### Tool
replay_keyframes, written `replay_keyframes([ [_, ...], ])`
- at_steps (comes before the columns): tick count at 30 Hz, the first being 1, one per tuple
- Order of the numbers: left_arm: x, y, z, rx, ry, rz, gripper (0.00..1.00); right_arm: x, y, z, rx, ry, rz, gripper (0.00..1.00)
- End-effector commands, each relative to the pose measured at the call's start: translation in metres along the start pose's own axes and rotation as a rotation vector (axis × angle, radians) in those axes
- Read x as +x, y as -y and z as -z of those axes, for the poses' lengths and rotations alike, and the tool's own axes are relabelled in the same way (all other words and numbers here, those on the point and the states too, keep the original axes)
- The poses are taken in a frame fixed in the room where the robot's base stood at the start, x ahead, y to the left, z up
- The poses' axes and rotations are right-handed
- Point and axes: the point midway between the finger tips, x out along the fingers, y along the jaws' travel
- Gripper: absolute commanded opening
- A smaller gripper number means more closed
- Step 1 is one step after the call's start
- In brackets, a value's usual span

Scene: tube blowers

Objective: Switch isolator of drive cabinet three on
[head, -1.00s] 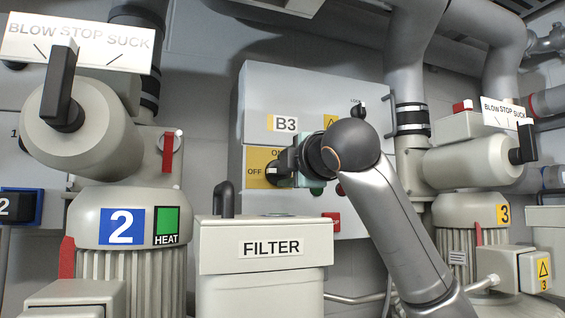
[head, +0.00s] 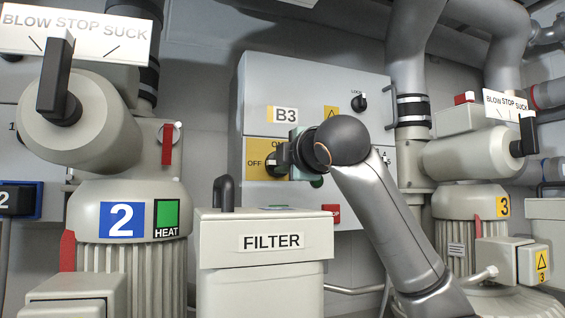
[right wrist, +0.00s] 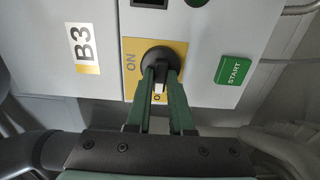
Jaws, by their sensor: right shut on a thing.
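The grey drive cabinet marked B3 (head: 300,90) stands in the middle of the head view. Its isolator is a black rotary knob (right wrist: 158,56) on a yellow plate (right wrist: 132,48). The plate reads ON at the left in the right wrist view. The knob's handle, with a white mark, points towards the partly hidden OFF lettering. My right gripper (right wrist: 161,88) is shut on the handle, one green finger on each side. In the head view my right gripper (head: 284,158) hides most of the knob, beside the word OFF. My left gripper is not in view.
A green START button (right wrist: 235,70) is close to the plate. A LOCK knob (head: 359,103) is on the cabinet's upper right. The FILTER box (head: 265,262) stands in front, below. Blowers 2 (head: 125,205) and 3 (head: 468,205) flank the cabinet.

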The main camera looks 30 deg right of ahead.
Motion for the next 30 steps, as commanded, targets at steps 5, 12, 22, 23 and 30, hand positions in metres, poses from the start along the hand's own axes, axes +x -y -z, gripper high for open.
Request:
replay_keyframes([
  [5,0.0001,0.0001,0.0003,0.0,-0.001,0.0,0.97,-0.0001,0.0004,0.0003,0.0,0.0,0.001,0.0],
  [12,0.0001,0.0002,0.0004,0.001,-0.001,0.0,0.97,0.0,0.0005,0.0004,0.005,-0.001,0.002,0.0],
  [22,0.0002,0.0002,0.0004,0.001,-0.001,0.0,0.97,0.0001,0.0002,0.0007,0.126,-0.002,0.003,0.0],
  [23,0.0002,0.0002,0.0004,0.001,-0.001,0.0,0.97,0.0003,0.0003,0.001,0.147,-0.002,0.003,0.0],
  [30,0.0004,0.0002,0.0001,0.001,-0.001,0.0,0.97,0.0003,-0.0006,0.0012,0.357,-0.003,0.004,0.0],
])
